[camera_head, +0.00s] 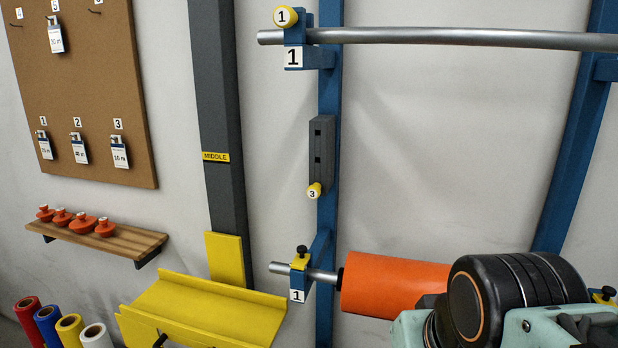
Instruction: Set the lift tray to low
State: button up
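The yellow lift tray (215,305) is at the bottom of the view, left of centre. It is a V-shaped trough with a yellow back plate (226,258) against a dark grey upright rail (222,120). A yellow label reading "MIDDLE" (216,156) is on the rail, above the tray and its back plate. A small black part (160,341) shows at the tray's front edge, cut off by the frame. No "low" label shows. My arm's black and teal links fill the lower right corner; my gripper is not visible.
A blue frame (329,90) right of the rail carries an upper steel bar (450,38) and a lower bar with an orange roll (393,285). A wooden shelf (128,240) with orange weights, a tag board (90,160) and several coloured rolls (70,328) are at left.

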aim_at(191, 311)
jog(key=u, duration=1.3)
jog(key=j, duration=0.25)
jog(key=i, duration=0.25)
